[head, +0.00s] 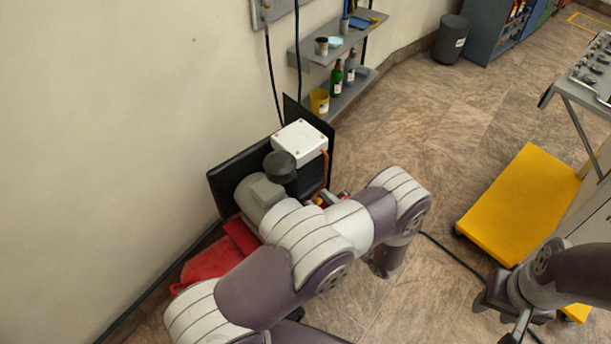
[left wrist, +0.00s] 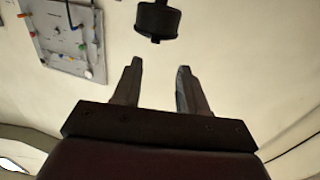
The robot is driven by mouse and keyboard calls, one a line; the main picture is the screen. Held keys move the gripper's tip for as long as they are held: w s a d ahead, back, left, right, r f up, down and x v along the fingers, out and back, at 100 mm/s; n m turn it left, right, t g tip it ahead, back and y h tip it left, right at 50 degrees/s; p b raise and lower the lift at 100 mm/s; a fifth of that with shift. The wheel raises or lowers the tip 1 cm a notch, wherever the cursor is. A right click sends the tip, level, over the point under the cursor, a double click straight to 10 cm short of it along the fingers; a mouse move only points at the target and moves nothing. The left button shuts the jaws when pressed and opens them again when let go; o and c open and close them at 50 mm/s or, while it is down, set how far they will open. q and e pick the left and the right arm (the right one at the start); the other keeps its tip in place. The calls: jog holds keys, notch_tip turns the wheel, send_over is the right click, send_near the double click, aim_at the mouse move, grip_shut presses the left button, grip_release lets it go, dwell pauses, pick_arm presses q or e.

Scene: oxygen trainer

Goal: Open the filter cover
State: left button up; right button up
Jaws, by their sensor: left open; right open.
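The trainer at the wall has a white box (head: 300,142), a dark round cap (head: 280,165) that looks like the filter cover, and a grey rounded body (head: 259,193). In the left wrist view a dark cylinder (left wrist: 158,20), apparently the same cap, hangs beyond the fingertips, apart from them. My left gripper (left wrist: 158,72) is open and empty. In the head view my left arm largely hides it and the trainer's lower part. My right gripper (head: 490,298) is at the lower right, away from the trainer, its fingers hard to make out.
A black panel (head: 227,177) stands behind the trainer, and a red item (head: 210,262) lies at its lower left. A wall shelf (head: 315,48) with bottles is above. A yellow platform (head: 520,205) stands at right. A wall panel (left wrist: 68,38) shows in the left wrist view.

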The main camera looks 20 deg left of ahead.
aim_at(296, 178)
pick_arm(q)
jog(key=x, duration=0.3)
jog(key=p+x, duration=0.1)
jog(key=x, duration=0.2)
jog(key=p+x, duration=0.1)
jog(key=x, duration=0.2)
jog(key=shift+w+a, duration=0.15)
jog(key=shift+w, duration=0.25)
jog(key=shift+w+f, duration=0.1)
jog(key=shift+w, duration=0.05)
grip_shut()
pick_arm(e)
jog(key=r, duration=0.2)
jog(key=shift+w+d+r, duration=0.25)
jog(key=shift+w+r, duration=0.05)
jog(key=shift+w, duration=0.05)
